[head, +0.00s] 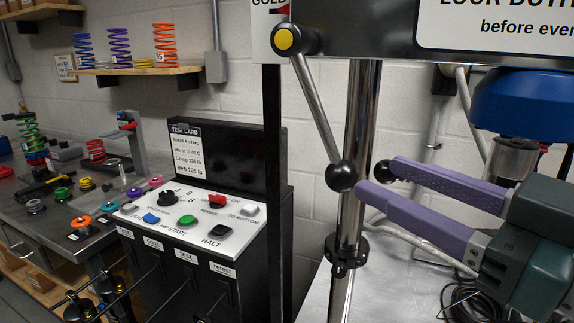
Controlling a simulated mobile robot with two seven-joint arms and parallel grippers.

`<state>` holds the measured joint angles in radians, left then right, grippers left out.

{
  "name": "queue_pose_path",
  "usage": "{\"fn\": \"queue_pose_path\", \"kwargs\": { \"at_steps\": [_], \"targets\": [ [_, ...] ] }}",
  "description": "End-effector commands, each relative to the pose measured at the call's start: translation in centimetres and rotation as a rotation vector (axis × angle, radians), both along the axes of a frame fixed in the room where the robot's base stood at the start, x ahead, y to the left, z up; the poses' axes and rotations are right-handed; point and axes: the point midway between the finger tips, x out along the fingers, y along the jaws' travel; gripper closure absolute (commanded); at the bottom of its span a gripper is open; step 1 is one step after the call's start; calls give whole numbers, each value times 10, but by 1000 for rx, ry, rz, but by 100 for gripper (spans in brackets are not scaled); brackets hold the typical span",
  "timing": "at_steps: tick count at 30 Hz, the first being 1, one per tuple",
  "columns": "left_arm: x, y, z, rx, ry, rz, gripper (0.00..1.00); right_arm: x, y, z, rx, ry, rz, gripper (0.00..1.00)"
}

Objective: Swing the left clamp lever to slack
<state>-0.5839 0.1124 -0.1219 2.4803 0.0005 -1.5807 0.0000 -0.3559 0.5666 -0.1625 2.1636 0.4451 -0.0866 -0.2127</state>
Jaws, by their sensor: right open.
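The left clamp lever (318,105) is a chrome rod. It hangs down and slightly right from a black hub with a yellow cap (284,39), on the left end of the dark crosshead (345,28), and ends in a black ball knob (341,176). My right gripper (379,177) comes in from the right with its two purple fingers apart and empty. Its nearer fingertip overlaps the right edge of the knob in the picture; I cannot tell whether they touch. A second black knob (381,171) shows partly behind the farther finger. My left gripper is not in view.
A chrome column (357,130) stands behind the lever. A blue cylinder (528,100) hangs at the upper right. A control panel (190,222) with buttons and a test card (190,147) stands left. A workbench (30,215) with springs and parts is farther left.

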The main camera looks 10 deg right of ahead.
Motion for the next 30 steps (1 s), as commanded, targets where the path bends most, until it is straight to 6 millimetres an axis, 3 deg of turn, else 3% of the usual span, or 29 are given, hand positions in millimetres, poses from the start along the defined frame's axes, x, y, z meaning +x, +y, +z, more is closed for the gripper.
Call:
{"fn": "queue_pose_path", "kwargs": {
  "at_steps": [9,14,26,30],
  "targets": [
    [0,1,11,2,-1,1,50,50,23,3,0,-1,0,51],
    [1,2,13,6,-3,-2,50,67,31,1,0,1,0,51],
    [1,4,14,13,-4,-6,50,74,35,0,-2,2,2,51],
    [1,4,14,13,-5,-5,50,74,34,0,-2,2,2,66]
  ]
}}
